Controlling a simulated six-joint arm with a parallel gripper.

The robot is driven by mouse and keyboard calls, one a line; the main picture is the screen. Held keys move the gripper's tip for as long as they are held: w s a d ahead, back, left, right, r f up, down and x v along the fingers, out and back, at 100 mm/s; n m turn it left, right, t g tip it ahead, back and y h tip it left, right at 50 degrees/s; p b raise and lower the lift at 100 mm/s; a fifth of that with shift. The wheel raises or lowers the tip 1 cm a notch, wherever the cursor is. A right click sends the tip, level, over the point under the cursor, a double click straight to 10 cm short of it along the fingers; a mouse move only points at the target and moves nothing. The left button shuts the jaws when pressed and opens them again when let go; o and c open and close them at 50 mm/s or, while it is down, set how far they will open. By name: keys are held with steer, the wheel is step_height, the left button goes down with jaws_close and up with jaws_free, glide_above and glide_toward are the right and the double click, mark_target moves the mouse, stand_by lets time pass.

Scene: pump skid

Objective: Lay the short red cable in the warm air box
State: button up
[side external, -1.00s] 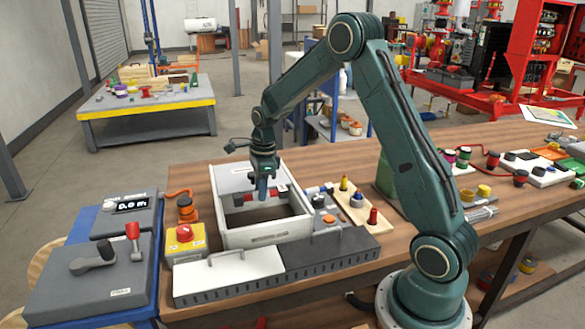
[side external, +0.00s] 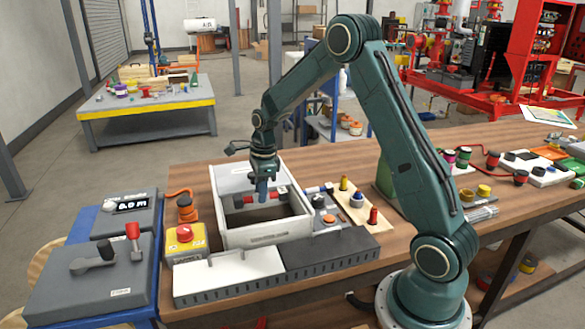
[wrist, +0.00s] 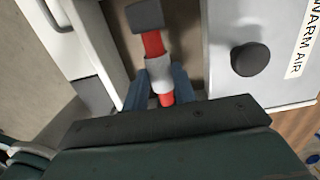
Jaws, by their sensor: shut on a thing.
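My gripper (side external: 262,192) is shut on the short red cable (side external: 248,200), and the cable hangs crosswise in the opening of a white open box (side external: 268,238). In the wrist view the cable (wrist: 152,45) shows a red body, a pale grey sleeve between my fingers (wrist: 160,88) and a dark grey block at its far end. A pale panel (wrist: 225,85) with a black knob and WARM AIR lettering is at the right of the wrist view. Whether the cable touches the box floor I cannot tell.
A red emergency button on a yellow box (side external: 184,240) stands left of the white box. A grey unit with an orange button (side external: 328,216) and a wooden peg board (side external: 352,207) are close on its right. A white and dark slotted duct (side external: 275,270) lies in front.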

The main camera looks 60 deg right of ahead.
steer(key=shift+f, duration=3.8)
steer(key=o, duration=0.9)
steer(key=shift+o, duration=0.2)
steer(key=r, duration=0.9)
steer(key=s+d+r, duration=0.1)
steer(key=r, duration=0.3)
steer(key=shift+r, duration=0.4)
steer(key=shift+a, duration=0.15)
